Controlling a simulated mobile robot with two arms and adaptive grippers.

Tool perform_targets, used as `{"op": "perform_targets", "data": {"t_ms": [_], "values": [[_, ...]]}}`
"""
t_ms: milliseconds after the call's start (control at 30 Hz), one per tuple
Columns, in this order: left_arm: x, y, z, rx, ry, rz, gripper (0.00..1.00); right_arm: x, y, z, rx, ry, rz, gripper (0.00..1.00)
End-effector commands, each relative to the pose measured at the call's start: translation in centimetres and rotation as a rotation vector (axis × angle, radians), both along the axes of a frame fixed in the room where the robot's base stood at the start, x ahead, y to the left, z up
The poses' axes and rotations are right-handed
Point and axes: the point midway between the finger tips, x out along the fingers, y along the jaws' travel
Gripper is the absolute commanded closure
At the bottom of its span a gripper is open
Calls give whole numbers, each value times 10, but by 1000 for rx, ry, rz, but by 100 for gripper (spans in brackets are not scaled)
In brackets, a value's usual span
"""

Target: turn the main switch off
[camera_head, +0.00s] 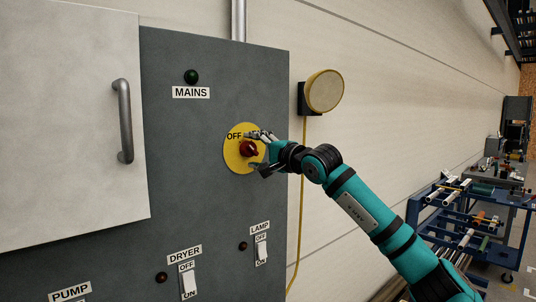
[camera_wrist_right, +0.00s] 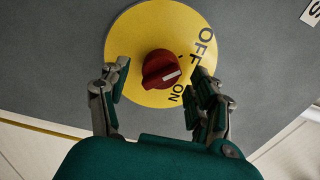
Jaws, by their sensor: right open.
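The main switch is a dark red knob (camera_head: 248,148) on a round yellow plate (camera_head: 232,160) on the grey panel. In the right wrist view the knob (camera_wrist_right: 158,66) has a pale mark on its lower right side, and the plate (camera_wrist_right: 125,35) carries the words OFF and ON. My right gripper (camera_wrist_right: 156,90) is open, one finger on each side of the knob, with gaps visible. In the head view the right gripper (camera_head: 262,152) reaches the plate from the right. My left gripper is not in view.
A dark green indicator (camera_head: 191,76) sits above the MAINS label (camera_head: 191,92). DRYER (camera_head: 188,280) and LAMP (camera_head: 261,249) switches are lower on the panel. A grey door with a handle (camera_head: 124,120) stands at left. A round yellow lamp (camera_head: 325,90) and a cart (camera_head: 470,215) are right.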

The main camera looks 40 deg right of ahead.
Motion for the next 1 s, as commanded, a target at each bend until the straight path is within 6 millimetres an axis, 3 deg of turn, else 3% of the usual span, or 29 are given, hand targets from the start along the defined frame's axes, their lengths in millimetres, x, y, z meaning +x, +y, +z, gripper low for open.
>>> {"op": "perform_targets", "data": {"t_ms": [300, 500, 700, 1000], "values": [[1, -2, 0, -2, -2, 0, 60, -66, -7, -1, -6, 3, -5, 37], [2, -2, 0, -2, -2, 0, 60, -98, -9, -2, -4, 4, -4, 37], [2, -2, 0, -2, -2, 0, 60, -109, -8, -1, -2, 3, -1, 37], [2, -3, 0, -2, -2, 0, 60, -110, -8, -1, -1, 2, 0, 37]]}}
